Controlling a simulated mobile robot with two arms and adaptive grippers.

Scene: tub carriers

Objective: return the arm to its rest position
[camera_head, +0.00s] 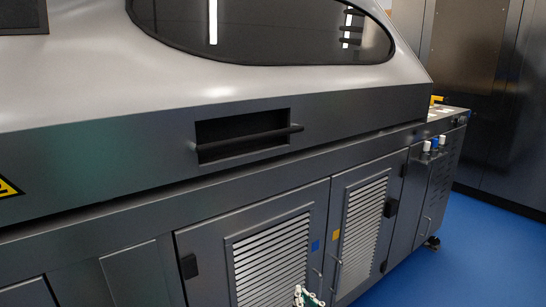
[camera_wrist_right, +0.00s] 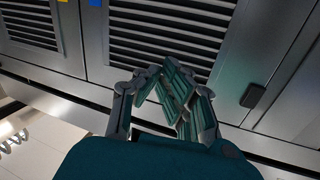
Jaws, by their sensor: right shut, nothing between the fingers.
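My right gripper (camera_wrist_right: 178,92) fills the middle of the right wrist view, with its fingers closed together and nothing between them. In front of it are the louvred cabinet doors of a machine. In the head view only the tip of my right gripper (camera_head: 308,297) shows at the bottom edge, in front of the lower cabinet doors. Whether it touches them cannot be told. My left gripper is not in either view.
A large grey machine (camera_head: 150,140) with a handle bar (camera_head: 250,143) and louvred doors (camera_head: 365,225) fills most of the head view. Blue floor (camera_head: 480,250) is clear at the right. Dark cabinets (camera_head: 480,80) stand behind.

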